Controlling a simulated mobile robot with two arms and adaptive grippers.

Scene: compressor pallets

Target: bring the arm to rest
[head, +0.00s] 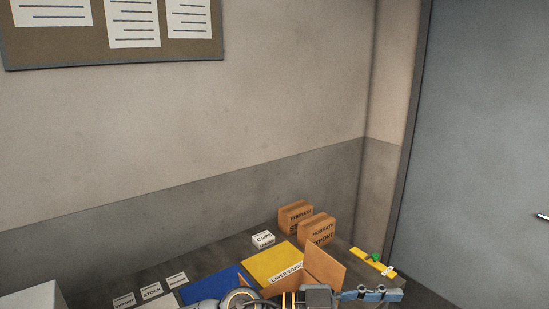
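An arm of mine crosses the bottom edge of the head view, apparently from the left, so I take it as my left. Its gripper (380,293) points right, over the front of the dark table (205,263). I cannot tell whether its fingers are open or shut, and I see nothing clearly held in it. Brown cardboard flaps (325,264) rise just behind the arm; whatever they belong to is mostly hidden. My other gripper is not in view.
Two brown cartons (295,215) (317,230) and a white CAPS box (263,239) stand at the back. A yellow LAYER BOARD area (268,262), a blue area (213,284) and several labels (152,291) lie leftward. A yellow strip (366,259) with a green piece (376,257) lies right.

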